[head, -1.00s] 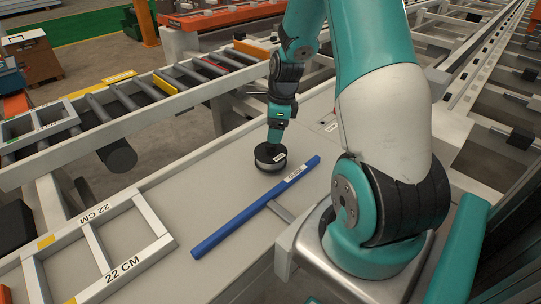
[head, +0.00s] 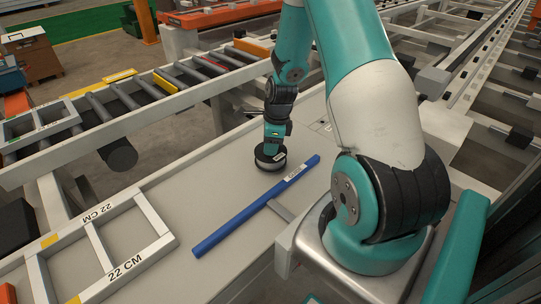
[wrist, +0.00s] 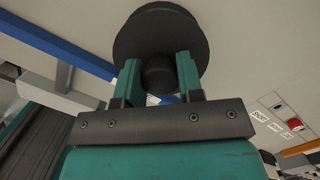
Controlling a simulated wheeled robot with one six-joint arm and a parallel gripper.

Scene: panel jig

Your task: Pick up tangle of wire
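I see no tangle of wire in either view. My gripper (wrist: 158,72) points down at a round, dark, disc-shaped object (wrist: 125,45) on the grey table. In the head view the round object (head: 270,164) has a black rim, a lighter band and a small white label. In the wrist view my two teal fingers stand on either side of its short dark knob (wrist: 158,78). They are close to the knob, but I cannot tell whether they press on it. My fingertips are hidden in the head view.
A blue bar (head: 250,210) lies on the table (head: 215,175) in front of the round object. A pale frame marked 22 CM (head: 155,252) lies at the left. A roller conveyor (head: 140,92) runs behind. A red button (wrist: 294,124) shows at the right in the wrist view.

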